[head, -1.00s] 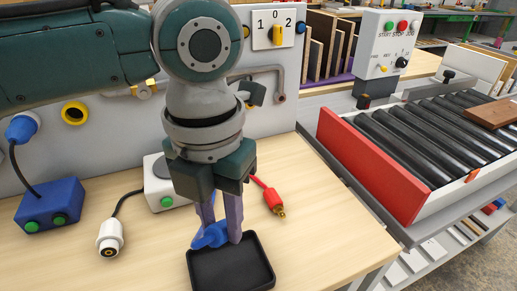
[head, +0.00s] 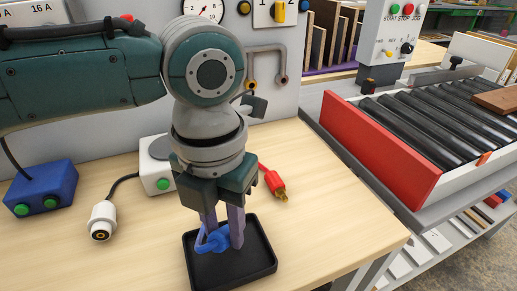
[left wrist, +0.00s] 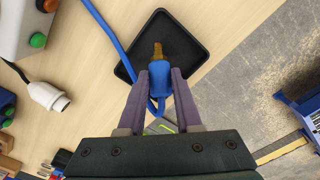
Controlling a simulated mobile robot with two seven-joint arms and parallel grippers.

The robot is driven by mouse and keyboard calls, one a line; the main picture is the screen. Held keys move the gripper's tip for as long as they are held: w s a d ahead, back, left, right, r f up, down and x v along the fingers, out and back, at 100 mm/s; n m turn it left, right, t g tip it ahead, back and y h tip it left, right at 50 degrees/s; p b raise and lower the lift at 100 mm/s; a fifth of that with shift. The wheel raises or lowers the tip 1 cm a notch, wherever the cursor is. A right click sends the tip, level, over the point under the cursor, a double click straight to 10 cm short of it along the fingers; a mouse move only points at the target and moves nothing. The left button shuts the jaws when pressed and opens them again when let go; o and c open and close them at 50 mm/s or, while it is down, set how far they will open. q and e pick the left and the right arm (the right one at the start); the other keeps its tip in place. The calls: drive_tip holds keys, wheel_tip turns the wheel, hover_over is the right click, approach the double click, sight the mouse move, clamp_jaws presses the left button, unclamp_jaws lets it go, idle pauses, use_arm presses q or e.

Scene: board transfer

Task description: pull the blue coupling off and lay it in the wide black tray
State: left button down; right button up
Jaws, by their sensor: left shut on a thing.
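My left gripper (head: 222,243) is shut on the blue coupling (head: 211,242), which has a loop of blue hose. In the left wrist view the coupling (left wrist: 160,78) sits between the two fingers, its brass tip pointing away from the gripper over the tray. The black tray (head: 262,262) lies on the wooden bench below the fingers; it also shows in the left wrist view (left wrist: 198,48). Its floor looks empty apart from the coupling above it. Whether the coupling touches the tray floor, I cannot tell. My right gripper is not in view.
A red plug (head: 273,183) with a brass tip lies behind the tray. A white connector (head: 102,221) on a black cord lies to the left, near a white box (head: 154,170) and a blue box (head: 40,192). A red-sided roller conveyor (head: 380,150) stands right of the bench.

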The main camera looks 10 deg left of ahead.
sight(225, 230)
use_arm(q)
drive_tip(key=shift+f, duration=0.65)
drive_tip(key=c, duration=0.5)
unclamp_jaws()
wheel_tip(225, 230, up, 10)
drive_tip(key=shift+r+p, duration=0.1)
drive_tip(key=shift+p, duration=0.25)
drive_tip(key=shift+d, duration=0.1)
